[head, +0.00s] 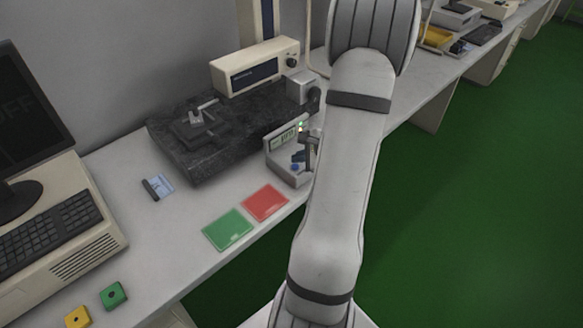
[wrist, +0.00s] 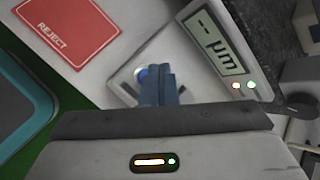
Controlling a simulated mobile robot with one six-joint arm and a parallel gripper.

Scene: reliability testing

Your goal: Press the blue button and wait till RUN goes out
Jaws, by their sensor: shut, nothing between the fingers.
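The gauge unit (head: 281,143) stands at the bench's front edge. In the wrist view its display (wrist: 213,38) reads dashes and "µm".
A red REJECT card (wrist: 66,28) and a green card (head: 228,230) lie left of the unit. A dark stone plate (head: 190,160) with a small fixture is behind it. A beige instrument (head: 254,68) stands at the back, and a keyboard (head: 55,228) at left.

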